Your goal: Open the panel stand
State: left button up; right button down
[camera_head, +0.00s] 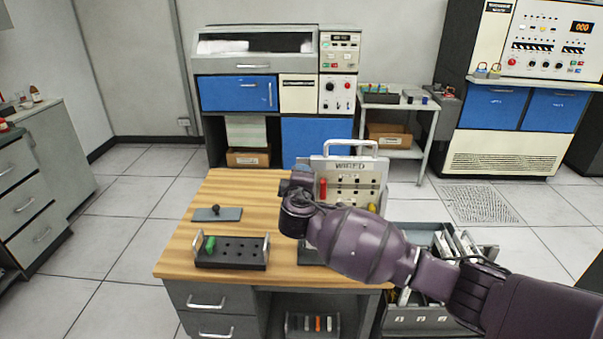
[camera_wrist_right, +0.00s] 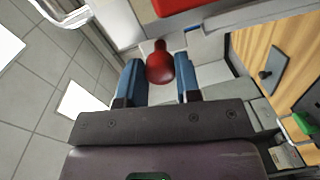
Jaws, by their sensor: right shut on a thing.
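The panel stand (camera_head: 346,167) stands upright on the wooden table. It is a light grey panel marked "WIRED" with a handle on top and a red peg (camera_head: 323,188) on its face. My right arm crosses in front of it and hides its lower part. My right gripper (camera_head: 290,183) is at the panel's left side. In the right wrist view, a red knob (camera_wrist_right: 160,66) sits between the blue fingers of my right gripper (camera_wrist_right: 160,75), which is shut on it. A grey panel edge lies just beyond the knob. My left gripper is not in view.
On the wooden table (camera_head: 185,240) are a black block (camera_head: 230,254) with a green-handled piece (camera_head: 210,243) and a grey plate (camera_head: 217,214) with a dark knob.

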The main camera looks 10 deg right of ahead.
jog(key=shift+f+v, duration=0.25)
jog(key=shift+v, duration=0.85)
jog(key=shift+f, duration=0.25)
jog(key=c, duration=0.8)
grip_release()
jog(key=shift+s+r, duration=0.1)
jog(key=shift+r, duration=0.1)
jog(key=v, duration=1)
jog(key=shift+s+a+b, duration=0.15)
jog(key=shift+s+b, duration=0.15)
